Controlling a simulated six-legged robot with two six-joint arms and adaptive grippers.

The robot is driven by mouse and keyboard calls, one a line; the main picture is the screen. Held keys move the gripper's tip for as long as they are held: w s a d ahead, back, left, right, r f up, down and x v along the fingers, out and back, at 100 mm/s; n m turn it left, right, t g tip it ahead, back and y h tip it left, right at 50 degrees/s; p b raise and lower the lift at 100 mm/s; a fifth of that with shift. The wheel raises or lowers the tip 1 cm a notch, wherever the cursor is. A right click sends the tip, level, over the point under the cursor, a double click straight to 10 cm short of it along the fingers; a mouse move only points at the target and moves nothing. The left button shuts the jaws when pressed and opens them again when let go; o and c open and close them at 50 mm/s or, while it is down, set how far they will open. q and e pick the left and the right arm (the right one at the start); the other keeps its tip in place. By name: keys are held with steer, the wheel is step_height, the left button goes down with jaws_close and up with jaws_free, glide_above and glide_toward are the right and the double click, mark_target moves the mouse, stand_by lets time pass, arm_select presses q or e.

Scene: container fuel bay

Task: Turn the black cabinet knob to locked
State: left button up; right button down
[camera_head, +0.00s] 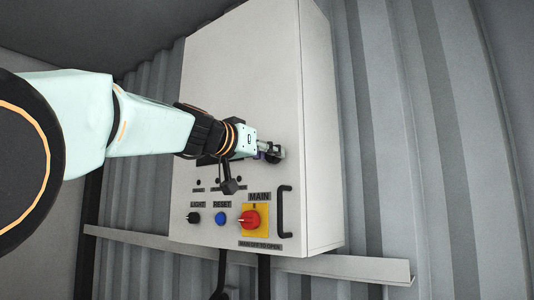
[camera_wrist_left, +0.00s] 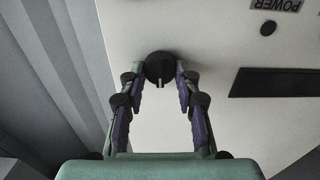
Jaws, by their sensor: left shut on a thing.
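The black cabinet knob (camera_wrist_left: 159,66) is round and dark, on the pale cabinet door, with a small light mark on its lower side in the left wrist view. My left gripper (camera_wrist_left: 160,77) is shut on it, one finger on each side. In the head view, my left gripper (camera_head: 270,151) reaches the door from the left and hides most of the knob. The cabinet (camera_head: 250,80) is a closed light grey box on the wall. I cannot read any locked or unlocked label near the knob. My right gripper is not in view.
Below the arm are a black LIGHT switch (camera_head: 193,218), a blue RESET button (camera_head: 221,219) and a red MAIN switch (camera_head: 249,219) on a yellow plate. A black handle (camera_head: 284,212) stands out at the right. A dark panel (camera_wrist_left: 275,83) shows in the wrist view.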

arm_select(q)
steer(key=n, duration=1.7)
steer(key=shift+w+a+f, duration=0.1)
steer(key=shift+a, duration=0.05)
steer(key=shift+n+p, duration=0.3)
steer(key=shift+n, duration=0.2)
steer(key=o, duration=1.1)
steer(key=shift+f, duration=0.1)
steer(key=shift+o, duration=0.2)
